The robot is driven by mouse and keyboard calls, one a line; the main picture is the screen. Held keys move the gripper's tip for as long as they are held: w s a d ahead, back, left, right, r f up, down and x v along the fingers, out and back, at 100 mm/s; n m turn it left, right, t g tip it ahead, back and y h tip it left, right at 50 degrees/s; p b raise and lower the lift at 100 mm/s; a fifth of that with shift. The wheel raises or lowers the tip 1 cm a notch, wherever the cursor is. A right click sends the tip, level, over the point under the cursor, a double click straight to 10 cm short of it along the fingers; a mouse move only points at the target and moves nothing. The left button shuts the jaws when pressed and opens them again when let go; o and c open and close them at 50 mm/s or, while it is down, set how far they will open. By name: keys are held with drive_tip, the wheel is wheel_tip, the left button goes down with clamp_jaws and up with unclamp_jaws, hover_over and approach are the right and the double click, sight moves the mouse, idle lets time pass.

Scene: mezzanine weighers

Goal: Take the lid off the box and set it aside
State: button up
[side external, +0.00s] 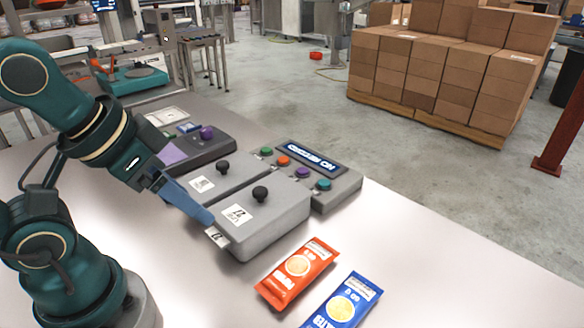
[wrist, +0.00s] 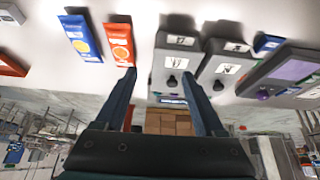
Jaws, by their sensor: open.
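Two grey boxes with lids stand side by side on the table. The nearer box (side external: 268,225) has a lid with a black knob (side external: 260,193) and a white label on top, and another label on its front. In the wrist view this box (wrist: 168,61) lies between my fingers in the picture, with its knob (wrist: 171,80) near the right finger. The second box (side external: 205,181) has a similar lid and black knob (side external: 222,167). My gripper (side external: 190,197) is open and empty at the left side of the boxes; its fingers (wrist: 158,72) are apart from the knob.
An orange packet (side external: 298,272) and a blue packet (side external: 342,302) lie right of the nearer box. A button panel (side external: 318,172) stands behind the boxes. A device with a purple screen (side external: 174,154) is beyond the second box. The table's right part is clear.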

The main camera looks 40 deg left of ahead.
drive_tip(key=w+a+r+n+g, duration=0.1)
drive_tip(key=w+a+r+n, duration=0.1)
drive_tip(key=w+r+n, duration=0.4)
drive_tip(key=n+g+y, duration=0.1)
drive_tip(key=n+g, duration=0.2)
hover_over(260, 190)
drive_tip(key=f, duration=0.8)
drive_tip(key=shift+s+d+f, duration=0.15)
drive_tip(key=shift+s+d, duration=0.1)
drive_tip(key=shift+d, duration=0.05)
drive_tip(key=shift+w+a+f, duration=0.1)
drive_tip(key=shift+a+f, duration=0.05)
drive_tip(key=shift+f, duration=1.3)
drive_tip(key=shift+w+a+f, duration=0.1)
drive_tip(key=shift+f, duration=1.35)
clamp_jaws()
